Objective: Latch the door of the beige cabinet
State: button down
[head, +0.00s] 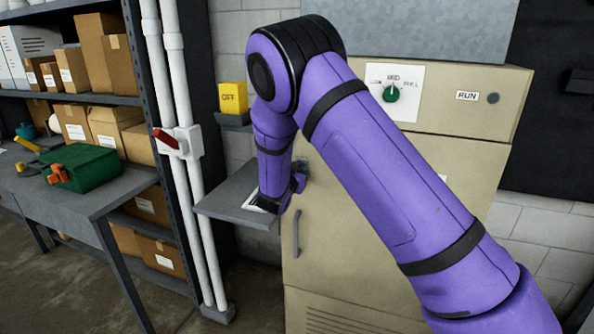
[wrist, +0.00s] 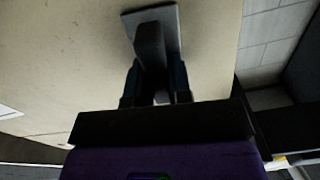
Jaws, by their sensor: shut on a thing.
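The beige cabinet (head: 340,262) stands in front of me, its door facing me and looking flush with the body; my arm covers much of it. A vertical grey pull handle (head: 297,234) is on the left part of the door. In the wrist view, a dark latch lever (wrist: 150,45) stands out from a grey plate (wrist: 172,22) on the beige panel. My gripper (wrist: 155,85) is shut on the lever, one finger on each side. In the head view, my gripper (head: 296,186) is at the door's upper left edge, and the latch is mostly hidden.
A grey shelf (head: 236,200) juts out just left of the cabinet, close to my gripper. Above it is a yellow OFF box (head: 232,97). A workbench (head: 90,195) holds a green box (head: 88,166).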

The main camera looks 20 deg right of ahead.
jog(key=m, duration=0.4)
jog(key=shift+s+d+f, duration=0.1)
jog(key=shift+d, duration=0.05)
jog(key=m, duration=0.5)
jog(key=shift+s+d+f, duration=0.1)
jog(key=shift+d, duration=0.05)
jog(key=m, duration=0.4)
jog(key=shift+f, duration=0.2)
jog(key=shift+f+m, duration=0.15)
jog(key=shift+m, duration=1.35)
jog(key=c, duration=1.1)
grip_release()
jog(key=shift+o, duration=0.3)
